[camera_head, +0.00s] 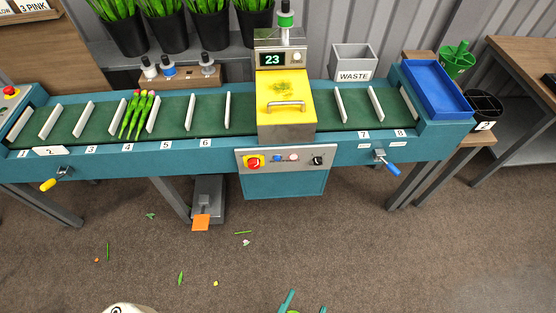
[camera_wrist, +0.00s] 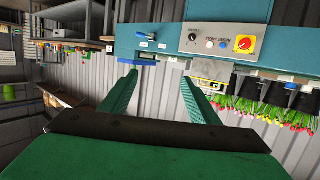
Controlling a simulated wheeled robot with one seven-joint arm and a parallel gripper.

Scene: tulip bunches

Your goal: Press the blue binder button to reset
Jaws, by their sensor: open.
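The binder (camera_head: 285,100) is a yellow-covered machine over the green belt, with a display reading 23. Its control panel (camera_head: 305,155) is on the front below. The blue button (camera_head: 277,159) sits between a red-and-yellow emergency stop (camera_head: 254,162) and a pale button (camera_head: 293,158). In the wrist view, which looks upside down, the panel (camera_wrist: 225,31) is at the top and the small blue button (camera_wrist: 222,45) is beside the stop. My gripper (camera_wrist: 158,82) is open and empty, apart from the panel. Its green fingertips (camera_head: 304,304) show low in the head view, below the panel.
Tulips (camera_head: 138,115) lie in slot 4 of the belt. A blue tray (camera_head: 437,90) is at the right end. Blue (camera_head: 388,165) and yellow (camera_head: 49,184) handles stick out in front. An orange pedal (camera_head: 201,222) stands below. The floor ahead is open, with scattered scraps.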

